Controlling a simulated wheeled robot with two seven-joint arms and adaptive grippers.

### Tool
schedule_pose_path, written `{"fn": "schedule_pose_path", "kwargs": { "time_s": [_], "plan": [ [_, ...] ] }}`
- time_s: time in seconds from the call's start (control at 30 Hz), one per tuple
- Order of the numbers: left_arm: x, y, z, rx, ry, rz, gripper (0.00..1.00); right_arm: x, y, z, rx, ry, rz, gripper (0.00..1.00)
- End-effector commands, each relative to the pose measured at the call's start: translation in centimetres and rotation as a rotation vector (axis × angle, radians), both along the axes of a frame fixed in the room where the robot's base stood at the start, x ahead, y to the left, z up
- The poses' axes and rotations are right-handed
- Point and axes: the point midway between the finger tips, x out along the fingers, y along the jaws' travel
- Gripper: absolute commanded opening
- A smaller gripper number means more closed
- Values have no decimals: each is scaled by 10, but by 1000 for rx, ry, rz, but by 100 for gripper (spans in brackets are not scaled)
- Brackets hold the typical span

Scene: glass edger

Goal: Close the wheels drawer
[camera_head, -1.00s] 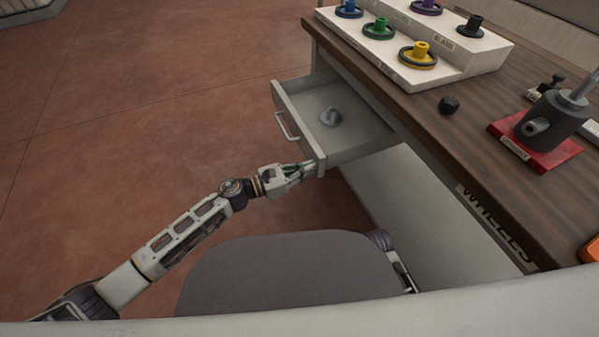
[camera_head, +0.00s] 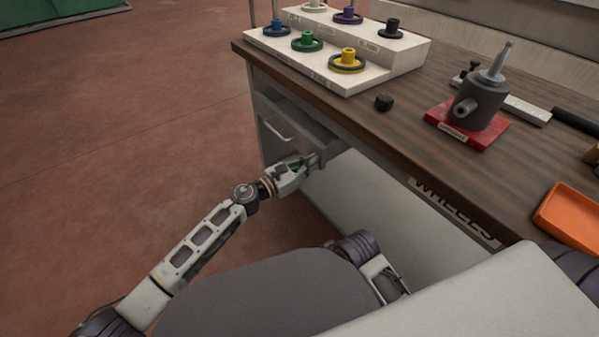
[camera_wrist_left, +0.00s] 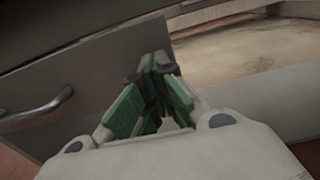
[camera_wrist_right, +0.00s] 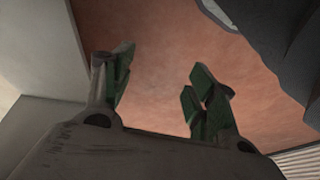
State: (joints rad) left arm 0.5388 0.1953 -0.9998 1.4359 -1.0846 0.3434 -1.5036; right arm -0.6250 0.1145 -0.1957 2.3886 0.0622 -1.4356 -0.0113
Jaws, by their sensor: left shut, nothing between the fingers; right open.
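The grey wheels drawer (camera_head: 290,146) is under the left end of the bench top, with a bar handle (camera_head: 279,134) on its front. It stands out only a little, and a narrow strip of its inside shows. My left gripper (camera_head: 314,160) is shut and empty at the right end of the drawer front. In the left wrist view, its closed fingertips (camera_wrist_left: 152,68) are against or very near the edge of the drawer front (camera_wrist_left: 85,85), with the handle (camera_wrist_left: 40,108) to the left. My right gripper (camera_wrist_right: 160,75) is open and empty above the floor, beside a pale panel.
The wooden bench top (camera_head: 340,120) carries a white stepped rack (camera_head: 350,78) of coloured wheels, a black knob (camera_head: 384,102), a grey device on a red base (camera_head: 468,130) and an orange tray (camera_head: 570,215). A "WHEELS" label (camera_head: 450,208) is on the bench edge. The floor at left is clear.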

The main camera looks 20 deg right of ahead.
Motion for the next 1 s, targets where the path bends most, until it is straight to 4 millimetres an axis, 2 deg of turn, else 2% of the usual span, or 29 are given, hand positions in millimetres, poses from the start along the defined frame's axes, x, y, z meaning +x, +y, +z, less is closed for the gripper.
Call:
{"fn": "schedule_pose_path", "kwargs": {
  "time_s": [0.17,0.53,0.7,1.0],
  "plan": [
    [6,-18,-1,0,-2,-1,0,0,2,5,11,-16,2,58],
    [16,-51,-1,-1,-1,0,0,6,12,-27,59,-59,-2,58],
    [20,-59,0,0,-1,1,0,7,15,-35,72,-70,-4,58],
    [20,-62,2,-2,-2,1,0,8,15,-36,76,-76,-5,58]
  ]
}}
